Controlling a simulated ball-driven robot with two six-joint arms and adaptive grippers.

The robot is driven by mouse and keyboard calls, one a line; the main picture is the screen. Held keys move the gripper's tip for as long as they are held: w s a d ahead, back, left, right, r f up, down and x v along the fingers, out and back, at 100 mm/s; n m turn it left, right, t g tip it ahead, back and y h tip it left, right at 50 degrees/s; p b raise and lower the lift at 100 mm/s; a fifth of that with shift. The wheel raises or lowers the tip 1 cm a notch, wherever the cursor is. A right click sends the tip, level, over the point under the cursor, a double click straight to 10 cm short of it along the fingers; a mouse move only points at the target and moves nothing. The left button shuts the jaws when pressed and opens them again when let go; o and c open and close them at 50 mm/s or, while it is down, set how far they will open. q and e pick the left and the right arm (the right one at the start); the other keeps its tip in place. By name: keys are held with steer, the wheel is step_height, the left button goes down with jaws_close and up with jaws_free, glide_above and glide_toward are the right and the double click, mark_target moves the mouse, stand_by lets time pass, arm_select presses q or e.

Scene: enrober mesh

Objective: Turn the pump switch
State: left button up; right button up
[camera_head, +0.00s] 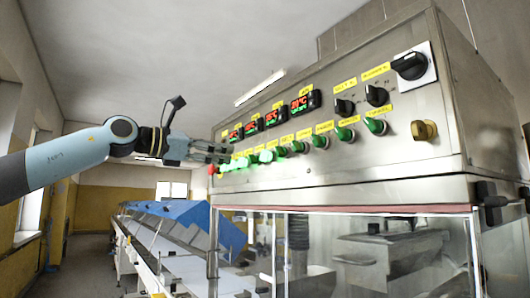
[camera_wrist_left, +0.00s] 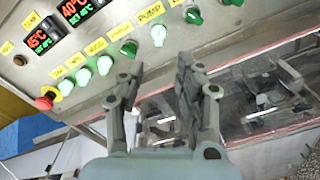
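The pump switch (camera_wrist_left: 158,35) is a lit green knob on the steel panel. The yellow PUMP label (camera_wrist_left: 150,14) sits just above it in the left wrist view. In the head view it seems to be one of the green knobs (camera_head: 298,146) in the lower row. My left gripper (camera_head: 224,152) is in front of the panel's far left end. In the left wrist view the fingers (camera_wrist_left: 158,66) are apart with nothing between them, below the pump switch and not touching it. My right gripper is not in view.
Other green knobs, such as an unlit one (camera_wrist_left: 129,48), flank the pump switch closely. A red button (camera_wrist_left: 46,101) is at the row's left end. Red displays (camera_head: 304,103) and black knobs (camera_head: 376,95) are higher up. A glass-sided enclosure (camera_head: 345,250) lies below the panel.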

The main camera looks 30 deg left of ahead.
mark_target(261, 156)
arm_select(q)
steer(key=p+x, duration=0.7)
steer(key=x, duration=0.4)
steer(key=shift+a, duration=0.1)
steer(key=shift+c, duration=0.3)
jaws_close()
